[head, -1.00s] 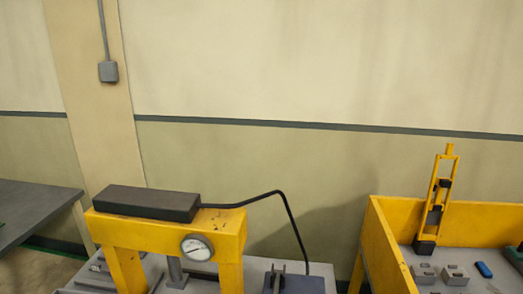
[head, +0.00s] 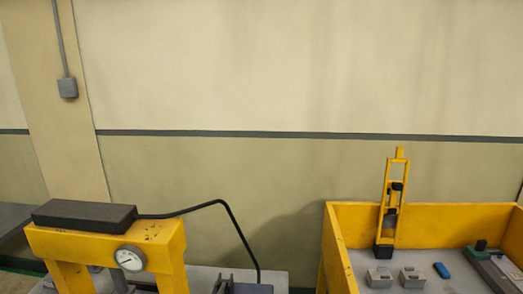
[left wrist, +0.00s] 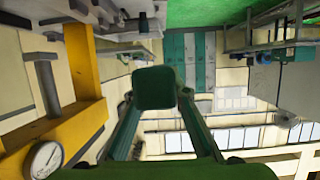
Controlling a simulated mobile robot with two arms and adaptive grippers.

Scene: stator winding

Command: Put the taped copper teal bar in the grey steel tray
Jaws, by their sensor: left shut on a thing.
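In the left wrist view my left gripper (left wrist: 155,104) is shut on a dark teal block-like piece, which I take to be the taped copper teal bar (left wrist: 154,88). Its squarish end faces the camera between the two green fingers, and the rest of it is hidden. No copper or tape shows on it. The held piece is up in the air, apart from any surface. Neither gripper shows in the head view. I cannot pick out the grey steel tray for certain in either view.
A yellow-walled bench (head: 338,250) at the right holds two grey blocks (head: 379,277), (head: 412,277), a blue piece (head: 442,270), a yellow upright stand (head: 390,205) and a dark green-topped grey part (head: 482,252). A yellow press frame (head: 160,250) with a gauge (head: 130,258) stands left.

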